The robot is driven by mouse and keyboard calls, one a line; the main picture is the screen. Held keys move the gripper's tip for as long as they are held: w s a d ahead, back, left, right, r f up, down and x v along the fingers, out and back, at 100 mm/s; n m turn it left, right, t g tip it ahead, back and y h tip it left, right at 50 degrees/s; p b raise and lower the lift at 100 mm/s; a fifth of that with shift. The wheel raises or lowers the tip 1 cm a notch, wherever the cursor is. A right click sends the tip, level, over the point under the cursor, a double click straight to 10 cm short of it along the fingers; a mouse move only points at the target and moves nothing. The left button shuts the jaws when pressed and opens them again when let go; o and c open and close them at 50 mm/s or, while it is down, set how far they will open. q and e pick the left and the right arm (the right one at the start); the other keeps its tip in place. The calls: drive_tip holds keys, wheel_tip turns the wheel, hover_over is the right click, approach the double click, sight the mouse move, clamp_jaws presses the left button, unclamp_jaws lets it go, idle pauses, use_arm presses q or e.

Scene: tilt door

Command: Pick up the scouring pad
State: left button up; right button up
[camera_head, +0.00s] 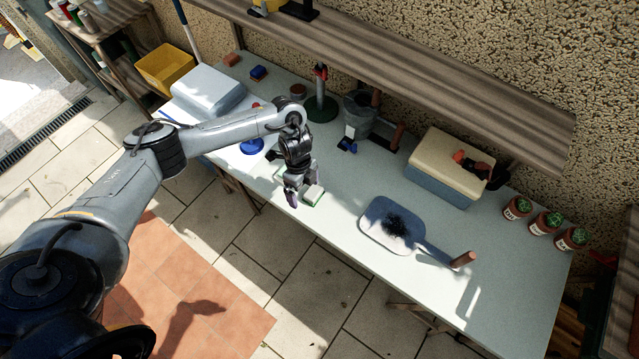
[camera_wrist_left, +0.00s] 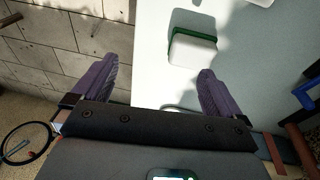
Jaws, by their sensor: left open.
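The scouring pad (camera_head: 314,196), a pale block with a green layer at its edge, lies on the table near the front edge. My left gripper (camera_head: 299,188) is just above and beside it, pointing down, and partly covers it. In the left wrist view the pad (camera_wrist_left: 193,49) lies beyond the fingertips, in front of the right-hand finger and right of the middle of the gap. The gripper (camera_wrist_left: 160,68) is open, with nothing between its purple fingers. My right gripper is not in view.
A metal dustpan (camera_head: 381,228) with a dark tangled clump (camera_head: 396,226) lies to the right. A metal bucket (camera_head: 359,110), a cream-lidded box (camera_head: 448,163) and cactus pots (camera_head: 546,222) stand along the back. A wooden shelf (camera_head: 400,50) overhangs the rear.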

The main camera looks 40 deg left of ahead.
sight(313, 191)
use_arm(q)
drive_tip(key=shift+t, duration=0.6)
drive_tip(key=w, duration=0.1)
drive_tip(key=w+r, duration=0.1)
drive_tip(key=w+r+b, duration=0.1)
drive_tip(key=shift+w+a, duration=0.25)
drive_tip(key=shift+w, duration=0.05)
drive_tip(key=shift+w+f, duration=0.25)
drive_tip(key=f, duration=0.3)
drive_tip(key=shift+d+f, duration=0.1)
drive_tip(key=shift+d, duration=0.2)
drive_tip(key=shift+f, duration=0.65)
drive_tip(key=shift+d+f+b, duration=0.2)
drive_tip(key=shift+f+b, duration=0.2)
drive_tip(key=shift+f, duration=1.95)
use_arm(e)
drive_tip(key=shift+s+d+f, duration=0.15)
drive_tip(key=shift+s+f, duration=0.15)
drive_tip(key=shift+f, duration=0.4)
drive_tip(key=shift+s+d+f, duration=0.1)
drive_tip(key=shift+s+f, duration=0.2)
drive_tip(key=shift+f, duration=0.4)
use_arm(q)
drive_tip(key=c, duration=1.1)
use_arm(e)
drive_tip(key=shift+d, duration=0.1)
